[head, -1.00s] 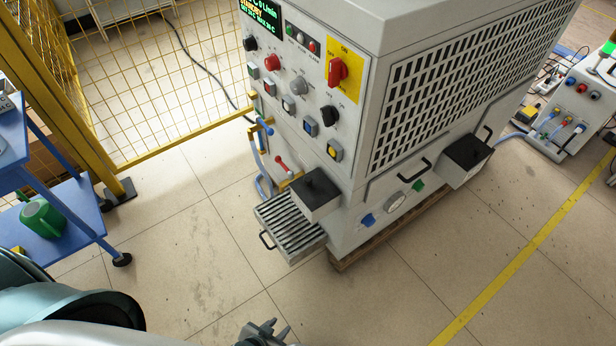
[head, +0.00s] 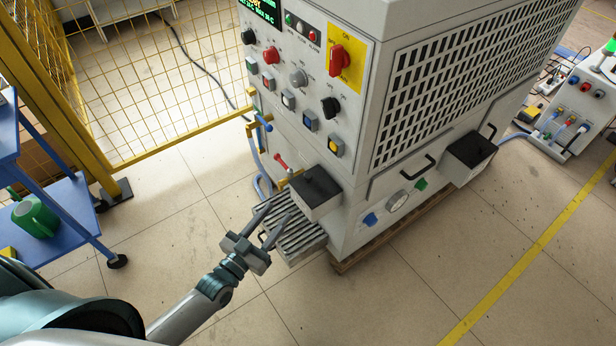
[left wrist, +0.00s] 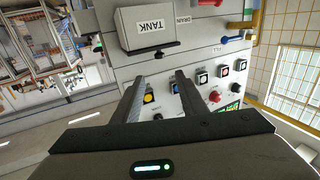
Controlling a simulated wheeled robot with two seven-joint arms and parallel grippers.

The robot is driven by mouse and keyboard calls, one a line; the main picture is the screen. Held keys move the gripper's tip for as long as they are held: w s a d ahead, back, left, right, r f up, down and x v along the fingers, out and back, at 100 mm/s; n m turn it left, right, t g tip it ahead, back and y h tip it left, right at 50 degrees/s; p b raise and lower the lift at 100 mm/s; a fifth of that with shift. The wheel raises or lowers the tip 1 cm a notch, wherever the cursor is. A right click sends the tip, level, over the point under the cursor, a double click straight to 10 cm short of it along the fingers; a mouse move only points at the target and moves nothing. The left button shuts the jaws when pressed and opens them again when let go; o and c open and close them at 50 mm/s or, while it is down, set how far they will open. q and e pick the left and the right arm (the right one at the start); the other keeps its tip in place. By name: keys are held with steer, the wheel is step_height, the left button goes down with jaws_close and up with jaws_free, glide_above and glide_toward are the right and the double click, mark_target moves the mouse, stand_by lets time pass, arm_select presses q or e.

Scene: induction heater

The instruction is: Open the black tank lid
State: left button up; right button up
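The black tank lid (head: 316,185) lies flat on a small pale box at the lower front corner of the heater cabinet. It looks closed and has a small knob on top. In the left wrist view the box (left wrist: 127,29) carries a TANK label, and the dark lid (left wrist: 150,50) shows nearly edge-on. My left gripper (head: 279,210) is open and empty, just left of and in front of the tank, over the slatted tray. Its two parted fingers also show in the left wrist view (left wrist: 160,85), apart from the lid. My right gripper is out of view.
The slatted tray (head: 303,236) juts out below the tank. A red lever (head: 281,162) and blue hoses are beside it. A second black-lidded box (head: 470,147) is further right on the cabinet. A blue cart (head: 70,200) stands left; the floor between is clear.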

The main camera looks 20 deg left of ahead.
mark_target(306, 178)
arm_select(q)
steer(key=shift+w, duration=0.15)
steer(key=x, duration=1.7)
steer(key=shift+w+f+p, duration=0.1)
steer(key=shift+f+p, duration=0.05)
steer(key=shift+p, duration=0.15)
jaws_close()
